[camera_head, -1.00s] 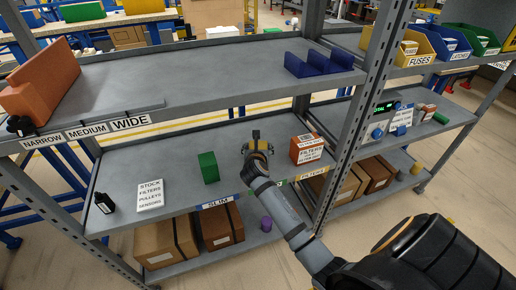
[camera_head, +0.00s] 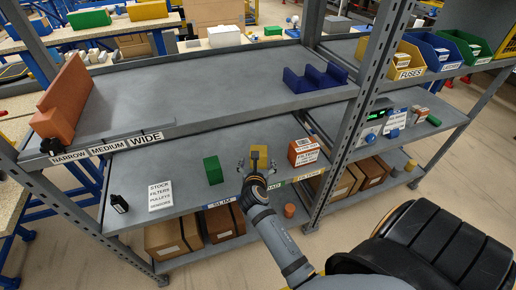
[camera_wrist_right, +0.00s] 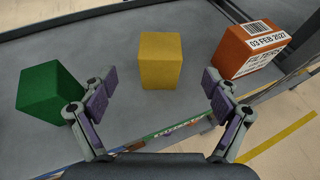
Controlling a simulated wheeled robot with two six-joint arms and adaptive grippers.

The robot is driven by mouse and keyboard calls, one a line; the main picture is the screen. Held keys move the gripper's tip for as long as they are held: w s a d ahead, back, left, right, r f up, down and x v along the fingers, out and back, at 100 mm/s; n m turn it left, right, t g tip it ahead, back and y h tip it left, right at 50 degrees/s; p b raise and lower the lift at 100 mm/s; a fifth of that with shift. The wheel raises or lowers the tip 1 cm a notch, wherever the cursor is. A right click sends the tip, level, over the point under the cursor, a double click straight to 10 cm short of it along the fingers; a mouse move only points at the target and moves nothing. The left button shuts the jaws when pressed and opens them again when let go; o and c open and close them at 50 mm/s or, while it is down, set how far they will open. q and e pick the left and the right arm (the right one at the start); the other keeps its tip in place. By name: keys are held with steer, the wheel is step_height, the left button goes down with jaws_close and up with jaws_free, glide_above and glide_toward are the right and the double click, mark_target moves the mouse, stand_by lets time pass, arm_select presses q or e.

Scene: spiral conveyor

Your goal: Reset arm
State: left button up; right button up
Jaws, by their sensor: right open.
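My right gripper (camera_head: 258,168) is in front of a yellow block (camera_head: 259,152) on the middle shelf. In the right wrist view the yellow block (camera_wrist_right: 160,60) stands apart from the spread, empty fingers (camera_wrist_right: 158,82), beyond and between their tips. A green block (camera_head: 212,169) stands to its left; it also shows in the wrist view (camera_wrist_right: 50,92), partly behind the left finger. An orange box labelled FILTERS (camera_head: 304,151) stands to the right. My left gripper is not in view.
The upper shelf (camera_head: 200,90) holds an orange stepped block (camera_head: 66,101) and a blue holder (camera_head: 316,77). A white sign (camera_head: 160,195) and a small black item (camera_head: 119,203) are at the middle shelf's left. A grey post (camera_head: 365,110) rises right of my arm.

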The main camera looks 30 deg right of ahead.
steer(key=shift+s+a+r, duration=0.2)
steer(key=shift+s+a, duration=0.2)
steer(key=shift+s, duration=0.15)
